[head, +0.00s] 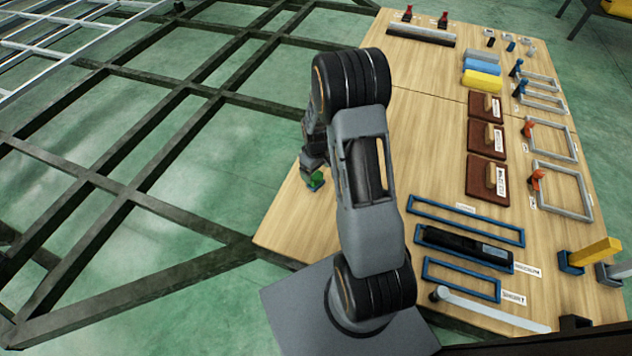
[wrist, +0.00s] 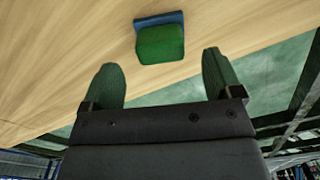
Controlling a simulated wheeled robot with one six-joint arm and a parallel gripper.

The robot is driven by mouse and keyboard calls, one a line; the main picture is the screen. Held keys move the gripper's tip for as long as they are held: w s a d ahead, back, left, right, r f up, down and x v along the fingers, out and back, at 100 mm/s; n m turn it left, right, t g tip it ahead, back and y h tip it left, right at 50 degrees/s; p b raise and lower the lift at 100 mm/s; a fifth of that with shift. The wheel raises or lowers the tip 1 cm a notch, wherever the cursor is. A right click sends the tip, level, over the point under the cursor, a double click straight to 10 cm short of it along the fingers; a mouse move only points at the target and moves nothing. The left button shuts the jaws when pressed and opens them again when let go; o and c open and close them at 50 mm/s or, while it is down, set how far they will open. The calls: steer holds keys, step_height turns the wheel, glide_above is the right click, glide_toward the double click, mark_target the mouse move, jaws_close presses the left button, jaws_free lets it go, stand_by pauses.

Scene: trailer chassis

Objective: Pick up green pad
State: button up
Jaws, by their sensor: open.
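The green pad (wrist: 160,44) lies on the wooden table with a blue strip (wrist: 158,19) along its far side in the wrist view. In the head view the green pad (head: 316,180) shows small near the table's left edge, partly hidden by my gripper. My gripper (wrist: 163,72) is open and empty, its two green fingertips apart. The pad is just beyond the fingertips in the wrist view, between their lines, and not between the fingers. In the head view my gripper (head: 312,165) is close by the pad; the exact gap cannot be told.
The wooden table (head: 430,110) holds blue frames (head: 462,280), brown boards (head: 485,140), a yellow block (head: 482,80) and grey frames (head: 562,190) on its right side. A dark metal chassis (head: 110,190) stands at the left. The table is bare around the pad.

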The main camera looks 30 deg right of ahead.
mark_target(316, 175)
steer(key=shift+f+b, duration=1.2)
steer(key=shift+f, duration=1.5)
steer(key=shift+r, duration=0.1)
steer(key=c, duration=1.2)
steer(key=shift+o, duration=0.2)
steer(key=shift+r, duration=0.1)
steer(key=shift+r, duration=0.3)
steer(key=r, duration=0.1)
steer(key=r+p, duration=0.2)
steer(key=shift+s+a+r, duration=0.25)
steer(key=shift+a+r, duration=0.05)
steer(key=s+a+r+p, duration=0.4)
steer(key=s+a+r, duration=0.4)
steer(key=s+a, duration=0.1)
steer(key=shift+a+r, duration=0.3)
steer(key=shift+a, duration=0.1)
